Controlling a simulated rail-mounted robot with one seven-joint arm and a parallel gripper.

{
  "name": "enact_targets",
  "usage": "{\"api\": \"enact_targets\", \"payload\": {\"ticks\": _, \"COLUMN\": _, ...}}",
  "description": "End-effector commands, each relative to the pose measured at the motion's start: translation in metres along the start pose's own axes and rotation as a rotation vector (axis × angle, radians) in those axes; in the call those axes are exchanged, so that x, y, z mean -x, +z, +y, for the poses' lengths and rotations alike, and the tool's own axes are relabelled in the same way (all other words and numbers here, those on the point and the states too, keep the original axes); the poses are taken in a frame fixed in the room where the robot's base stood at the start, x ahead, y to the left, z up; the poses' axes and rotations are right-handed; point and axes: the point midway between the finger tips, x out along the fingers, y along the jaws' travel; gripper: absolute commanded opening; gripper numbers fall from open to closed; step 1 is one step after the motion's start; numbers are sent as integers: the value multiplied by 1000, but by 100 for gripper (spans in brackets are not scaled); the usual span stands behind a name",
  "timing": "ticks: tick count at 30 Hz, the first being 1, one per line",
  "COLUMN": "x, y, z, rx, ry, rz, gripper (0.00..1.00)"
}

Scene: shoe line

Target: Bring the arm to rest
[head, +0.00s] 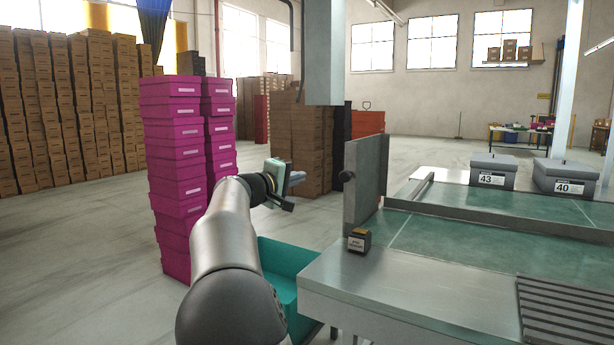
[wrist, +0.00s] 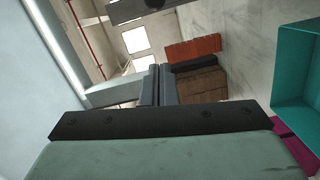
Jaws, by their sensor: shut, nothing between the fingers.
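My arm reaches out over the floor to the left of the work table. My gripper (head: 297,178) is raised in the air between the magenta box stacks and the grey upright panel. In the wrist view my gripper (wrist: 157,84) shows its two dark fingers together, with nothing between them. It touches no object that I can see.
A teal bin (head: 279,264) stands below the arm, beside the work table (head: 390,292). Magenta boxes (head: 178,165) are stacked at left. A grey upright panel (head: 363,183), a small labelled block (head: 359,240) and two grey boxes marked 43 (head: 493,172) and 40 (head: 566,178) are at right.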

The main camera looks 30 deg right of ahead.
Motion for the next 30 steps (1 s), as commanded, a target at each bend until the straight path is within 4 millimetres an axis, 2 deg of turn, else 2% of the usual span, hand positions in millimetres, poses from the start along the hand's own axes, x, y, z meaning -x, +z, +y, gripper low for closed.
{"api": "enact_targets", "payload": {"ticks": 3, "x": 6, "y": 0, "z": 0, "rx": 0, "ry": 0, "rz": 0, "gripper": 0}}
{"api": "enact_targets", "payload": {"ticks": 10, "x": 6, "y": 6, "z": 4, "rx": -10, "ry": -35, "rz": -11, "gripper": 0}}
{"api": "enact_targets", "payload": {"ticks": 14, "x": 9, "y": 33, "z": 7, "rx": -54, "ry": -198, "rz": -56, "gripper": 0}}
{"api": "enact_targets", "payload": {"ticks": 17, "x": 30, "y": 63, "z": 4, "rx": -100, "ry": -402, "rz": -103, "gripper": 0}}
{"api": "enact_targets", "payload": {"ticks": 20, "x": 69, "y": 91, "z": -2, "rx": -139, "ry": -617, "rz": -146, "gripper": 0}}
{"api": "enact_targets", "payload": {"ticks": 23, "x": 121, "y": 117, "z": -1, "rx": -163, "ry": -816, "rz": -182, "gripper": 0}}
{"api": "enact_targets", "payload": {"ticks": 26, "x": 181, "y": 143, "z": 6, "rx": -176, "ry": -998, "rz": -215, "gripper": 0}}
{"api": "enact_targets", "payload": {"ticks": 30, "x": 268, "y": 185, "z": 26, "rx": -175, "ry": -1220, "rz": -265, "gripper": 0}}
